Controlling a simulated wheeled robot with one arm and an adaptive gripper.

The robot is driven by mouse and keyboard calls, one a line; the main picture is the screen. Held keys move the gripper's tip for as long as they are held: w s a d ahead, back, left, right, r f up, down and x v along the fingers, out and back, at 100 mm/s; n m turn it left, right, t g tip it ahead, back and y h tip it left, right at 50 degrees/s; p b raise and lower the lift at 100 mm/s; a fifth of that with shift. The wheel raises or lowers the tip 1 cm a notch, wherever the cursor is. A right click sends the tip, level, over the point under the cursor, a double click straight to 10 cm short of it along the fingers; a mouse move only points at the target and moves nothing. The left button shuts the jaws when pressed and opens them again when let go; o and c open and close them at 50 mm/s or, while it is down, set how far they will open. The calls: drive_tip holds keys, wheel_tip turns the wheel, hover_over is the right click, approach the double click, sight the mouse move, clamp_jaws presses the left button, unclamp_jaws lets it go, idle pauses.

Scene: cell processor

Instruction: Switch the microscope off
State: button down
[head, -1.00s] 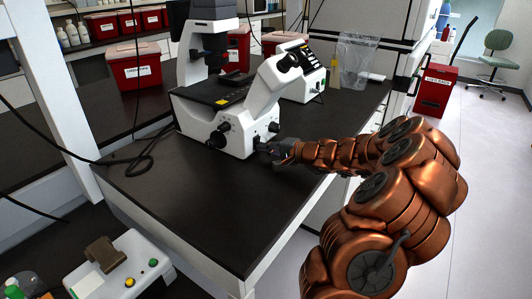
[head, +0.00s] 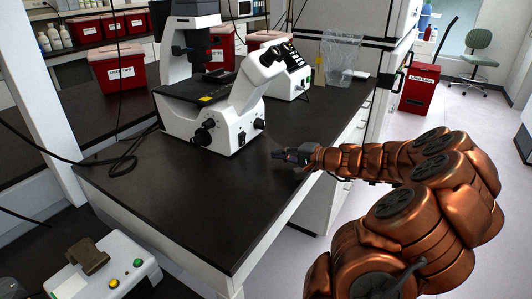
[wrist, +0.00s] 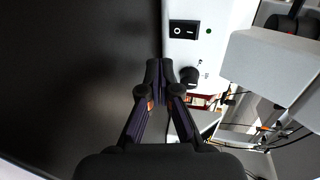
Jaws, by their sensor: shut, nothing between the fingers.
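The white microscope (head: 215,125) stands on the black bench in the head view, with black knobs on its near side. In the wrist view its white side panel (wrist: 207,60) carries a black rocker switch (wrist: 183,30) marked O and I. A small green light (wrist: 209,31) shows beside the switch, and a black knob (wrist: 189,76) is further along. My gripper (head: 277,154) is to the right of the microscope, apart from it, above the bench. In the wrist view my gripper (wrist: 159,64) is shut and empty, its tips near the panel's edge.
The black bench top (head: 190,200) is clear in front of the microscope. A white device (head: 290,78) and a clear bag (head: 343,58) stand behind it. A cable lies to the left. A white box with buttons (head: 105,268) is at the lower left.

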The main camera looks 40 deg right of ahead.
sight(289, 168)
drive_tip(key=shift+f+v, duration=0.2)
drive_tip(key=shift+v, duration=0.6)
drive_tip(key=shift+f+v, duration=0.15)
drive_tip(key=shift+v, duration=0.7)
